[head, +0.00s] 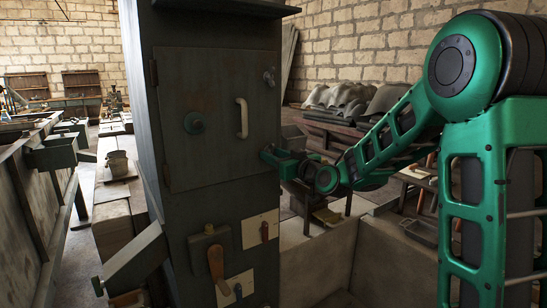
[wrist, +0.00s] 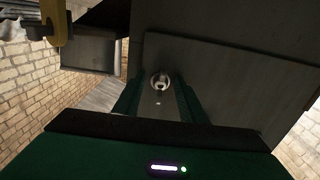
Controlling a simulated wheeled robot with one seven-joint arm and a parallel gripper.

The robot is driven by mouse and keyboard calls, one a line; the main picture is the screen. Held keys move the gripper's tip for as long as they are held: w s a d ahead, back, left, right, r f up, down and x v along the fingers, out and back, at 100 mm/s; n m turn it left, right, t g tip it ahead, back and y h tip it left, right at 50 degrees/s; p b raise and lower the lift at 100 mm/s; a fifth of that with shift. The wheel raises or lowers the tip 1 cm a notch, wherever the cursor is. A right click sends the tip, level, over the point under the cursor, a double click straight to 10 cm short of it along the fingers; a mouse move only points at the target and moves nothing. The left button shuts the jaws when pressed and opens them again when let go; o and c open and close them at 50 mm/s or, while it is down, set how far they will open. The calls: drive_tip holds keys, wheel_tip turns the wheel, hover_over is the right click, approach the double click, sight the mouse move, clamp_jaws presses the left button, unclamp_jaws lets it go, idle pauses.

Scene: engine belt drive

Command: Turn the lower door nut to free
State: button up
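The dark metal cabinet door (head: 215,150) has an upper nut (head: 269,78) at its top right corner and a pale handle (head: 242,118). My gripper (head: 268,155) is at the door's lower right edge in the head view and hides the lower nut there. In the wrist view a round metal nut (wrist: 160,81), apparently the lower door nut, shows between the two green fingers of my gripper (wrist: 160,92). The fingers are apart, with a visible gap on each side of the nut. Whether the fingertips reach around it is hard to tell.
Below the door are a wooden lever (head: 216,263) and pale switch plates (head: 261,229). A yellow part (wrist: 56,22) stands at the wrist view's upper left. Low grey walls (head: 320,262) stand right of the cabinet.

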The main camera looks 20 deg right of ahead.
drive_tip(key=shift+r, duration=0.15)
drive_tip(key=v, duration=1)
drive_tip(key=shift+s, duration=0.35)
drive_tip(key=s+d+f+m+g+h, duration=0.1)
drive_tip(key=s+d+f+g+h, duration=0.1)
drive_tip(key=s+d+f+g, duration=0.35)
drive_tip(key=s+d+f+m+g+h, duration=0.1)
drive_tip(key=s+d+f+g+h, duration=0.15)
drive_tip(key=s+f, duration=0.65)
drive_tip(key=s+d+f+m+g, duration=0.1)
drive_tip(key=s+d+m+g, duration=0.2)
drive_tip(key=s, duration=0.9)
drive_tip(key=s+d+f+m+g, duration=0.2)
drive_tip(key=s+m+g, duration=0.3)
drive_tip(key=s, duration=0.8)
drive_tip(key=shift+s+d+f+g+h, duration=0.2)
drive_tip(key=shift+s+d+g+h, duration=0.1)
drive_tip(key=shift+d+g+h, duration=0.25)
